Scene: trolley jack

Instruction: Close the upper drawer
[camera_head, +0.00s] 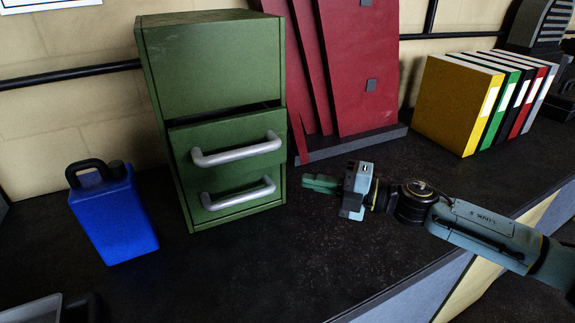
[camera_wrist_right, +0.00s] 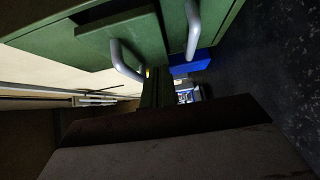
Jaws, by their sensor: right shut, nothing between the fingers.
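A green cabinet (camera_head: 208,68) stands on the dark worktop and has two drawers with grey bar handles. The upper drawer (camera_head: 226,135) stands out from the cabinet, with a dark gap above its front. The lower drawer (camera_head: 240,196) looks closed. Both drawers show in the right wrist view, the upper drawer (camera_wrist_right: 130,30) jutting out at top left. My right gripper (camera_head: 306,184) is shut and empty, just right of the cabinet and low, at about the lower drawer's height. It appears apart from both handles. My left gripper is not in view.
A blue canister (camera_head: 113,215) stands left of the cabinet. Red panels (camera_head: 358,65) on a grey base lean behind my right gripper. Several coloured binders (camera_head: 455,105) stand at right. The worktop in front of the cabinet is clear.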

